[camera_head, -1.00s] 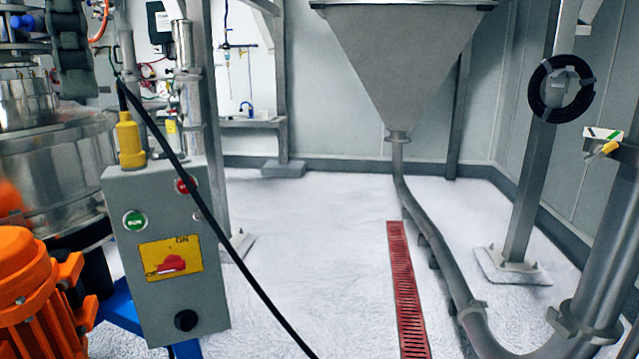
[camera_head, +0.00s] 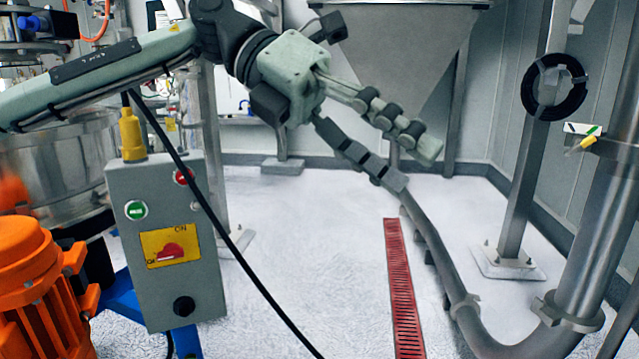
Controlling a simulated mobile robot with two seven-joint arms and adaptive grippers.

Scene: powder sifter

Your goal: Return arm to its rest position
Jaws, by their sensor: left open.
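My left arm (camera_head: 110,72) comes in from the left edge at the top and reaches across in front of the control box and hopper. My left gripper (camera_head: 415,168) is at the upper middle, in front of the hopper's lower cone and outlet. Its two fingers point down to the right and are apart, with nothing between them. It looks clear of the pipe and hopper, though the depth is hard to judge. My right gripper is not in view.
A grey control box (camera_head: 165,240) with green and red buttons stands at the left, beside an orange motor (camera_head: 35,285). A grey hopper (camera_head: 420,50) is behind the gripper. A curved pipe (camera_head: 445,265) and red floor grate (camera_head: 403,290) are below. The white floor between is clear.

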